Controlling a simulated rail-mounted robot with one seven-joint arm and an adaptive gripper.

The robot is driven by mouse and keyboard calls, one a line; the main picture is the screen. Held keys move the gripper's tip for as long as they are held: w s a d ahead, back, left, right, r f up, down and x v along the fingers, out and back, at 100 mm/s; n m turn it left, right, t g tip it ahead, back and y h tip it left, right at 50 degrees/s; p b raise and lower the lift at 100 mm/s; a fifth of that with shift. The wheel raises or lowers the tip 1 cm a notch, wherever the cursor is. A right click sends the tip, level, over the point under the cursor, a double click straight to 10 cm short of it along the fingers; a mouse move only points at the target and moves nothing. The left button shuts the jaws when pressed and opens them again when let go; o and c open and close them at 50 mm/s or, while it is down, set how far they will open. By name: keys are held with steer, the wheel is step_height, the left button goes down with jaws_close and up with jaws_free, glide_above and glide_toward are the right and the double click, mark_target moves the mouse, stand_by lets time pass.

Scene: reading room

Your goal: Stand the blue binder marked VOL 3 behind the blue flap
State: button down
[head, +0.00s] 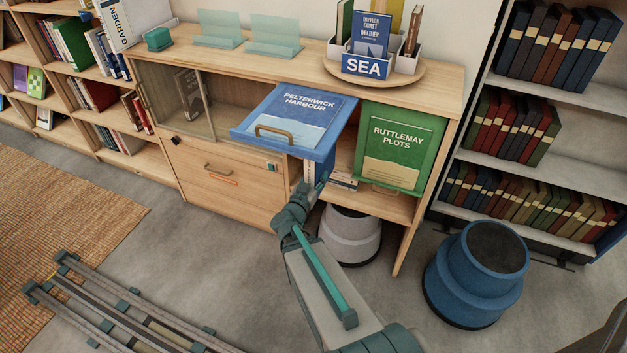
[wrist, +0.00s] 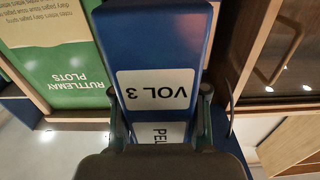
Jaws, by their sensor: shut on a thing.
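The blue flap (head: 300,112), lettered PELTERWICK HARBOUR, is raised and juts out from the cabinet front, with a brass handle on it. My gripper (head: 316,186) is below the flap's right front edge, at the open bay. In the wrist view, my gripper (wrist: 160,110) is shut on the blue binder (wrist: 152,42), one finger on each side. Its white VOL 3 label reads upside down there, with a second label starting PEL nearer the gripper. In the head view the flap and gripper hide most of the binder, so I cannot tell how deep it is.
The green RUTTLEMAY PLOTS flap (head: 400,148) hangs shut to the right. Some books (head: 342,178) lie in the bay beside my gripper. A grey stool (head: 350,235) is under the cabinet, and a blue stool (head: 475,275) stands right. A round tray (head: 335,72) sits on top.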

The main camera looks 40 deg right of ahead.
steer(key=shift+f+b+x, duration=0.15)
steer(key=shift+b+x, duration=0.65)
steer(key=shift+x, duration=2.65)
steer(key=shift+f+b+x, duration=0.15)
steer(key=shift+b+x, duration=0.6)
steer(key=shift+x, duration=2.7)
steer(key=shift+f+p+x, duration=0.2)
steer(key=shift+p+x, duration=0.55)
steer(key=shift+x, duration=1.7)
steer(key=shift+f+p+x, duration=0.2)
steer(key=shift+p+x, duration=0.5)
steer(key=shift+x, duration=1.75)
steer(key=shift+c, duration=1.6)
jaws_free()
steer(key=shift+f, duration=0.1)
